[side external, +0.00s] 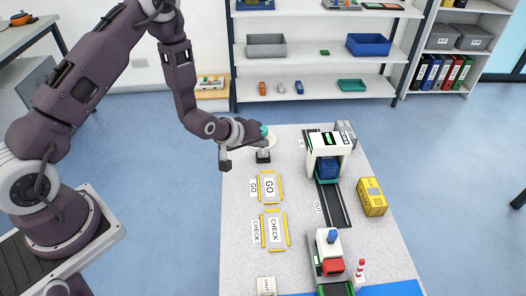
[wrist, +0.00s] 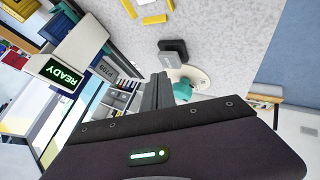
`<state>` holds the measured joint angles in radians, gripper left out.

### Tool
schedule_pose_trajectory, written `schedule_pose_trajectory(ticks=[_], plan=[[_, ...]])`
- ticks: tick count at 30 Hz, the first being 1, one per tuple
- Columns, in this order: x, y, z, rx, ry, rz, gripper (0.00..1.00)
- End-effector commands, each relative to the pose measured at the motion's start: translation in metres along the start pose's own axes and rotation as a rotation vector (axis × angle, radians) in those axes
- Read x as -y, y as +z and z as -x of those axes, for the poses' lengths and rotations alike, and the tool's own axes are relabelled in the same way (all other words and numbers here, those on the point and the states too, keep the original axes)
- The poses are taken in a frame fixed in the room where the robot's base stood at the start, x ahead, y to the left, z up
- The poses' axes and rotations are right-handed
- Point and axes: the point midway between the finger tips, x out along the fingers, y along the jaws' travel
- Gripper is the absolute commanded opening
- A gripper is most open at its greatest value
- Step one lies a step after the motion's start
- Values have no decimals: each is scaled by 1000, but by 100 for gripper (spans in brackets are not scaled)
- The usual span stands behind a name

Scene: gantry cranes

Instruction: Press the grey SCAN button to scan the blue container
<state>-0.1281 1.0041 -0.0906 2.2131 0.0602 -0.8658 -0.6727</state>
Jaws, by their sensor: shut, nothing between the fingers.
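The blue container (side external: 328,168) sits under the white gantry (side external: 343,150), on the dark track. A small grey button on a dark base (side external: 263,156) stands on the pale table, left of the gantry. In the wrist view a dark grey block (wrist: 172,48) of the same kind lies just beyond my fingertips; I cannot read its label. My gripper (side external: 261,138) is low over the table's far left part, close to the button. In the wrist view its dark fingers (wrist: 161,80) are together and empty. I cannot tell whether they touch the button.
A teal object (wrist: 183,90) on a cream disc (wrist: 200,76) is right beside my fingers. A READY display (wrist: 62,73) faces the wrist camera.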

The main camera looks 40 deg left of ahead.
Motion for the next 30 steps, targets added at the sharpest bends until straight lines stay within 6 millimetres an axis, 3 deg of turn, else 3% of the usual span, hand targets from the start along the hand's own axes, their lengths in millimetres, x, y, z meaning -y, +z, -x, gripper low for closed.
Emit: schedule_pose_trajectory(ticks=[30], plan=[[4, 4, -6, 0, 0, 0, 0]])
